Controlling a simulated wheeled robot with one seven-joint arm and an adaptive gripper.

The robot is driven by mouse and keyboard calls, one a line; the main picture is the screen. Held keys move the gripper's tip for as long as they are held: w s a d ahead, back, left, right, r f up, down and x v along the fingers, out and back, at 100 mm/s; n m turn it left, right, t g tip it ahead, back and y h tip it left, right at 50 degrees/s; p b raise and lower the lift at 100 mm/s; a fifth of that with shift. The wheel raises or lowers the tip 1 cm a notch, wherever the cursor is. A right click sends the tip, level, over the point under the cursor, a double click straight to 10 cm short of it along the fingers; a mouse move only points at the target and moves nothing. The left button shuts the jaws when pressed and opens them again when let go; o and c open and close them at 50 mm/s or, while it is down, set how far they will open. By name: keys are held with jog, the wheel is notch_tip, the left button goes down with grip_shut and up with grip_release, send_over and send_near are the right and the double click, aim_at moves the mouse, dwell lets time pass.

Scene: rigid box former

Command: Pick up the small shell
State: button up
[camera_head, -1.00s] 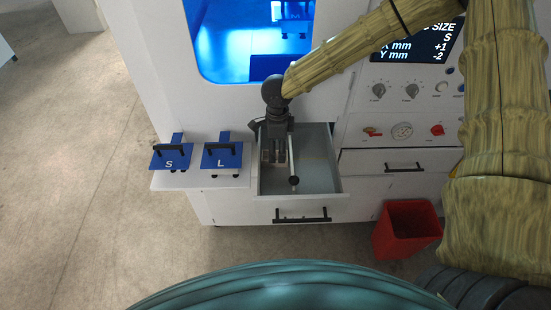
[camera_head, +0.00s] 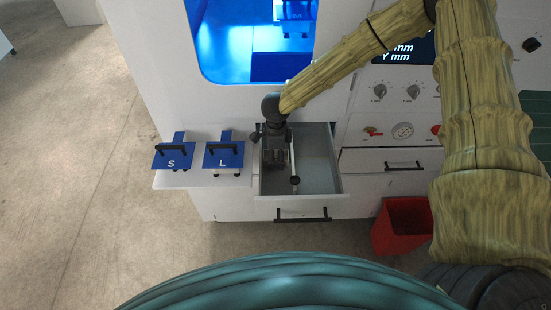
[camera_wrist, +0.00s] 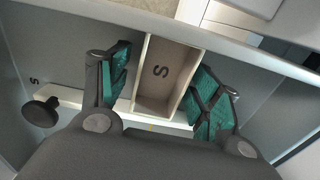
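My gripper (camera_head: 275,165) points down into the drawer. In the wrist view my gripper (camera_wrist: 163,80) is open, with one green-padded finger on each side of the shell. A gap shows at the left finger. The right finger overlaps the shell's right edge, and I cannot tell whether it touches.
The drawer (camera_head: 320,172) has walls close around my gripper. Blue handled plates "S" (camera_head: 173,163) and "L" (camera_head: 223,161) stand on a left shelf. A red bin (camera_head: 402,226) stands at right.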

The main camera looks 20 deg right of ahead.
jog(key=shift+f, duration=0.1)
jog(key=c, duration=0.6)
jog(key=shift+w, duration=0.1)
jog(key=shift+c, duration=0.2)
